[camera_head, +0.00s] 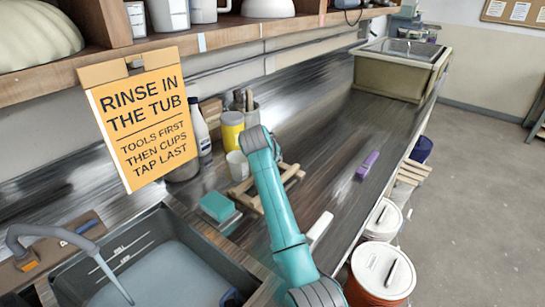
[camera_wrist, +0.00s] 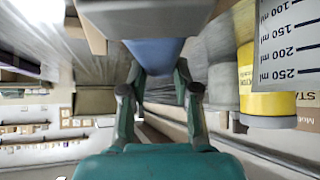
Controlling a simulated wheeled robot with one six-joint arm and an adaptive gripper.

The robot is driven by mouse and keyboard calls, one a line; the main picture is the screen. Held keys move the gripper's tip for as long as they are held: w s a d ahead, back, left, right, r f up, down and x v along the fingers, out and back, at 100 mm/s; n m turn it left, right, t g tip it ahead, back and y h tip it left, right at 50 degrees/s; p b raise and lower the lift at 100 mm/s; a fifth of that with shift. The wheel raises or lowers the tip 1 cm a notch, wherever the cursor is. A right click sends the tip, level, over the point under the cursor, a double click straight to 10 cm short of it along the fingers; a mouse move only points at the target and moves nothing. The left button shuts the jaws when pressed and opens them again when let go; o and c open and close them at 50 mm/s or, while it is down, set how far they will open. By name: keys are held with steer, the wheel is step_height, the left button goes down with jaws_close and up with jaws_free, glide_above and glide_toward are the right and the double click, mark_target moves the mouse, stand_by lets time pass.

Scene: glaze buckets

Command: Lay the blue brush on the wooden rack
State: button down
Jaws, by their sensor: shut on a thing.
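In the wrist view my gripper (camera_wrist: 159,82) is shut on a blue piece (camera_wrist: 155,55), which I take to be the blue brush. A wider grey part lies across the top of that view, just beyond the blue piece. In the head view my teal arm hides my gripper and what it holds. The wooden rack (camera_head: 242,190) lies on the counter in the head view, with its slats showing on both sides of my arm. I cannot tell how high the brush is above the rack.
A white cup (camera_head: 237,165) and a yellow jar (camera_head: 231,130) stand close behind the rack.

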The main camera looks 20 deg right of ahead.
steer(key=shift+f, duration=0.55)
stand_by(0.4)
steer(key=c, duration=0.8)
jaws_free()
steer(key=shift+o, duration=0.2)
